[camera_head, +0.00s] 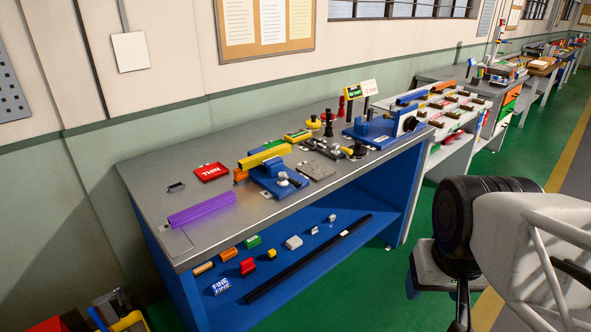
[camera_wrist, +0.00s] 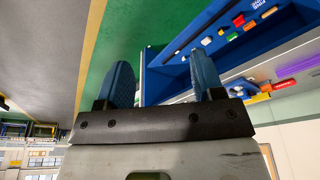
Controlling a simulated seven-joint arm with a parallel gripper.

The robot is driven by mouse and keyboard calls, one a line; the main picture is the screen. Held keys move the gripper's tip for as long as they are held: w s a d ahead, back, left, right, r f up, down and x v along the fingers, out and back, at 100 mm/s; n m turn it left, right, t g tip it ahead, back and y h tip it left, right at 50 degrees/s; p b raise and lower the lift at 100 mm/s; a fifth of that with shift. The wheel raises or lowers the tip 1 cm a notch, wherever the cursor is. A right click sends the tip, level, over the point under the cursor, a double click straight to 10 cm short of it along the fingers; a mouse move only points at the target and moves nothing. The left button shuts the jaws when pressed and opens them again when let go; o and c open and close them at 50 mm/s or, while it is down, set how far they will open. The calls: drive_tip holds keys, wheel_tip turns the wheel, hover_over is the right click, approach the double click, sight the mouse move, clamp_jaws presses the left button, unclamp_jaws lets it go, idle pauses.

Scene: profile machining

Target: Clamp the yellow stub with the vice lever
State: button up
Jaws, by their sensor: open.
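A long yellow bar (camera_head: 263,155), which looks like the yellow stub, lies across the top of a blue vice (camera_head: 270,183) on the grey bench top in the head view. A grey clamp part with a small knob (camera_head: 284,179) sits on the front of the vice; I cannot tell whether this is the lever or whether it is tightened. My gripper (camera_wrist: 162,78) shows in the wrist view with its two blue fingers wide apart and nothing between them. It is away from the bench, over the green floor side.
A purple profile (camera_head: 201,209) and a red sign (camera_head: 211,172) lie left of the vice. A grey plate (camera_head: 317,170) and a second blue machine (camera_head: 382,132) stand to its right. A lower shelf holds small coloured blocks and a long black bar (camera_head: 308,258). Green floor (camera_head: 375,290) lies in front.

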drive_tip(key=shift+c, duration=0.2)
